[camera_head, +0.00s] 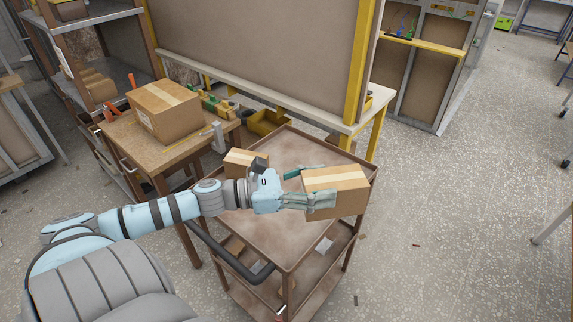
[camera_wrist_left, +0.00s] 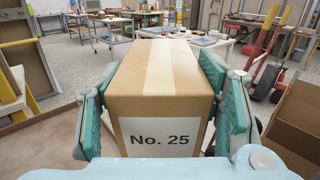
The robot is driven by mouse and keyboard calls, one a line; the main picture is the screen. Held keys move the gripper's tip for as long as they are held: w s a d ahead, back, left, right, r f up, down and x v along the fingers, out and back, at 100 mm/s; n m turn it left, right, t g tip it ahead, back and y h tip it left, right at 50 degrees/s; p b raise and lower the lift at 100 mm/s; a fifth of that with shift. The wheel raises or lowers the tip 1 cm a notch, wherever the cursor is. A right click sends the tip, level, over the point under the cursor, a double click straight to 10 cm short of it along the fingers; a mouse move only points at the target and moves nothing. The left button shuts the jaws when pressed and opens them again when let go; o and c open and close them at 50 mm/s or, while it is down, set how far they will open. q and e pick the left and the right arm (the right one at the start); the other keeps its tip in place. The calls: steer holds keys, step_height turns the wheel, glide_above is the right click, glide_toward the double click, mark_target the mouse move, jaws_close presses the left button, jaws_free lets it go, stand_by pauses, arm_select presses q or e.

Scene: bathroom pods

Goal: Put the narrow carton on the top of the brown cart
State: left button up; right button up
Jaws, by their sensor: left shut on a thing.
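A cardboard carton (camera_head: 342,194) with pale tape along its top is between the fingers of my left gripper (camera_head: 308,187). In the left wrist view, the same carton (camera_wrist_left: 165,95) carries a white label reading "No. 25", and the teal fingers press on both its sides. The carton is over the right part of the brown cart's top (camera_head: 285,235). I cannot tell whether its underside touches the top. My right gripper is out of view.
A wooden table (camera_head: 185,155) left of the cart holds a large carton (camera_head: 165,110). A yellow bin (camera_head: 268,122) and a yellow-framed workbench (camera_head: 375,105) stand behind the cart. The cart's black handle (camera_head: 225,252) is at its near left. Floor to the right is open.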

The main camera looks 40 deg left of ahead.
arm_select(q)
steer(key=w+a+r+n+t+y+p, duration=0.2)
steer(key=w+a+r+y+p, duration=0.15)
steer(key=a, duration=0.45)
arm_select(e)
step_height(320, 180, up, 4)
arm_select(q)
steer(key=n+y+b, duration=0.2)
steer(key=b, duration=1.3)
glide_above(287, 213)
step_height(287, 213, down, 16)
steer(key=shift+t, duration=0.4)
step_height(287, 213, down, 4)
steer(key=b, duration=0.3)
steer(key=shift+b, duration=0.4)
steer(key=shift+r, duration=0.15)
steer(key=shift+f, duration=0.2)
steer(key=o, duration=1.4)
steer(key=shift+c, duration=0.2)
steer(key=shift+o, duration=1)
steer(key=shift+r, duration=0.1)
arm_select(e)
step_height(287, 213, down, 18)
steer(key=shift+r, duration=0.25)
